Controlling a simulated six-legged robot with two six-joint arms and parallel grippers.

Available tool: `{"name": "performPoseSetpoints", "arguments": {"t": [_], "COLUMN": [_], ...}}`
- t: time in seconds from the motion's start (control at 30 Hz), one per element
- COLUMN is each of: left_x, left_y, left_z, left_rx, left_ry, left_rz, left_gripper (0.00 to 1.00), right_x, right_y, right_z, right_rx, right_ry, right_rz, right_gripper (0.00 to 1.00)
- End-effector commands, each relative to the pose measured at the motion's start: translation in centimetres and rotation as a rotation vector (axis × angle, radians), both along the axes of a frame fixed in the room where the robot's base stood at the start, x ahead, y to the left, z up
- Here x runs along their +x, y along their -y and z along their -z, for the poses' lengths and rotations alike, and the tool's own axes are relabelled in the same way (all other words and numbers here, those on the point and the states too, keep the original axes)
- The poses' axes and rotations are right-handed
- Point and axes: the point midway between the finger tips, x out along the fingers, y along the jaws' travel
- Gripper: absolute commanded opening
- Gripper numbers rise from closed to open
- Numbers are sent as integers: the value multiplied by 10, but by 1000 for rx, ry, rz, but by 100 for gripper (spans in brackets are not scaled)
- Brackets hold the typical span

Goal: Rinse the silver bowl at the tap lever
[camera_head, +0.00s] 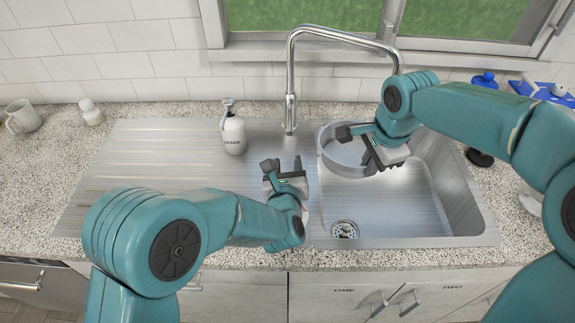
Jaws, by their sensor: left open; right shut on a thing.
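The silver bowl (333,158) is a wide, shallow round bowl over the back left of the sink basin. My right gripper (358,147) is shut on its right side, and the gripper hides part of it. The curved tap (291,80) stands behind the sink, and its spout arches right to end behind my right wrist, above and right of the bowl. I cannot make out a separate tap lever clearly. No water stream is visible. My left gripper (283,166) is open and empty, in front of the tap base, at the basin's left edge.
The sink basin (400,215) has a drain (344,229) near its front left. A soap dispenser (233,132) stands left of the tap on the drainboard (150,160). A mug (22,117) and a small white bottle (91,112) stand far left. Blue items (540,90) lie at the back right.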

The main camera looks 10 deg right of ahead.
Motion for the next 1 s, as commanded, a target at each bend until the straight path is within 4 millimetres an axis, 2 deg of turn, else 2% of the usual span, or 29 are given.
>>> {"name": "performPoseSetpoints", "arguments": {"t": [0.27, 0.73, 1.0], "left_x": [0, 0, 0], "left_y": [0, 0, 0], "left_z": [-1, -12, -14], "left_rx": [0, 0, 0], "left_ry": [0, 0, 0], "left_rz": [0, 0, 0], "left_gripper": [44, 44, 44], "right_x": [-1, -20, -25], "right_y": [-3, -35, -43], "right_z": [-3, -35, -41], "right_rx": [0, 0, 0], "right_ry": [2, 3, 1], "right_rz": [-1, -2, 0], "right_gripper": [0, 0, 0]}}
